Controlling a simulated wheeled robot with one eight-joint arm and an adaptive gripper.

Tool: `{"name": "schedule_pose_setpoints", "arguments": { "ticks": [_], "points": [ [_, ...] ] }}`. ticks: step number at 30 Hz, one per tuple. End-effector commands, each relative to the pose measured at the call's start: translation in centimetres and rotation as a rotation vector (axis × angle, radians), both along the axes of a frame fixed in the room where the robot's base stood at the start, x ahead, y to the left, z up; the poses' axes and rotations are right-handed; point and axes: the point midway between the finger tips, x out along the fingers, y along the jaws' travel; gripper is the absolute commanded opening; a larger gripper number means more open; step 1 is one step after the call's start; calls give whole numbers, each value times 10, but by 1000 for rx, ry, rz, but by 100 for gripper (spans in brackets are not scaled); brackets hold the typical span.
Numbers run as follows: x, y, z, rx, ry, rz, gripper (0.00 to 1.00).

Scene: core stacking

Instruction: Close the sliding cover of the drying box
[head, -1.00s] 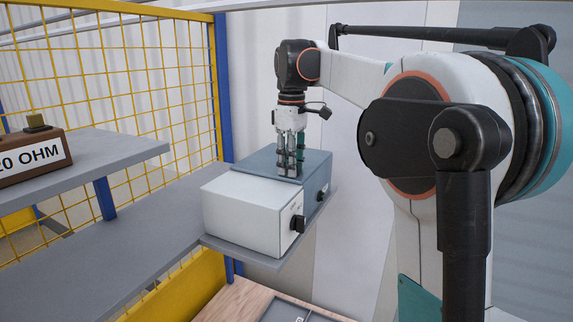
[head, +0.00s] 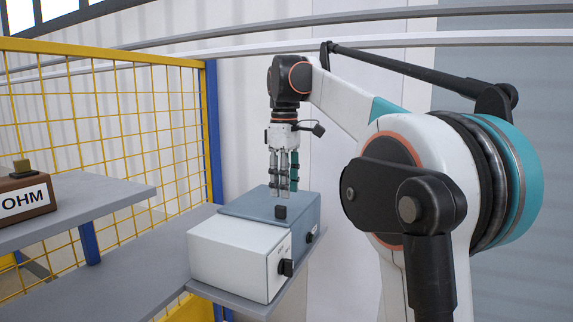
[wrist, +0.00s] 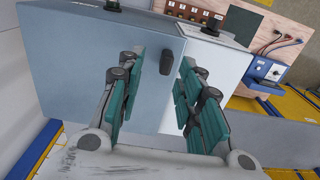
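The drying box appears to be the pair of joined boxes on the shelf: a white box (head: 235,250) in front and a blue-grey box (head: 262,207) behind it. A black knob (head: 281,212) stands on the blue-grey top; it also shows in the wrist view (wrist: 166,62). I cannot tell for sure which part is the sliding cover. My gripper (head: 283,190) points down just above this knob, with fingers apart and empty. In the wrist view, the fingers (wrist: 160,75) stand either side of the knob in the picture. The inside of the box is not visible.
A brown block labelled OHM (head: 25,195) sits on the upper shelf (head: 75,212) at the left. A yellow mesh fence (head: 110,135) stands behind. The wrist view shows a wooden panel (wrist: 265,50) with plugs and a blue device (wrist: 265,72).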

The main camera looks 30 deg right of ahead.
Motion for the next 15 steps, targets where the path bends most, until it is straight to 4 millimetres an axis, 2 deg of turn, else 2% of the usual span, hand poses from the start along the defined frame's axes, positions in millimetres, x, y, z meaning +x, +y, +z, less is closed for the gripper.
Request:
{"name": "schedule_pose_setpoints", "arguments": {
  "ticks": [1,6,15],
  "points": [
    [0,-1,11,0,0,-1,33],
    [-2,-3,39,0,0,-2,33],
    [-3,-4,60,0,0,-3,33]
  ]
}}
